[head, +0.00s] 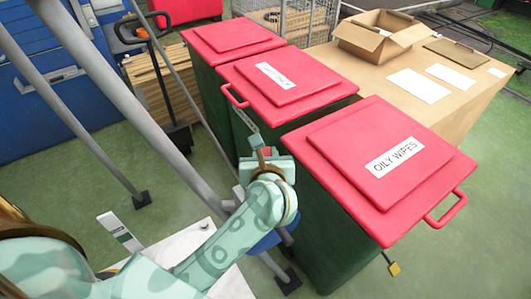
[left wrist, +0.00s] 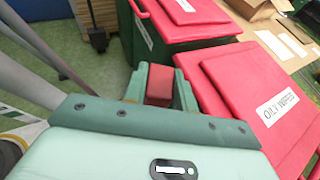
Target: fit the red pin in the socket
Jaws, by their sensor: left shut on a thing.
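My left gripper (head: 262,150) is in the middle of the head view, in front of the bins. In the left wrist view its two fingers are closed on a red block-like piece, which I take to be the red pin (left wrist: 160,86). The piece sits between the fingertips, and its lower part is hidden by the gripper body. In the head view only a small bit of red shows at the fingertips. I cannot make out the socket in either view. My right gripper is not in view.
A bin marked OILY WIPES (head: 385,165) stands close right of my left gripper. Two more red-lidded bins stand behind it, the middle one (head: 310,95) nearer. Slanted grey poles (head: 120,95) rise at left. A tan table (head: 480,95) holds an open cardboard box (head: 380,40).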

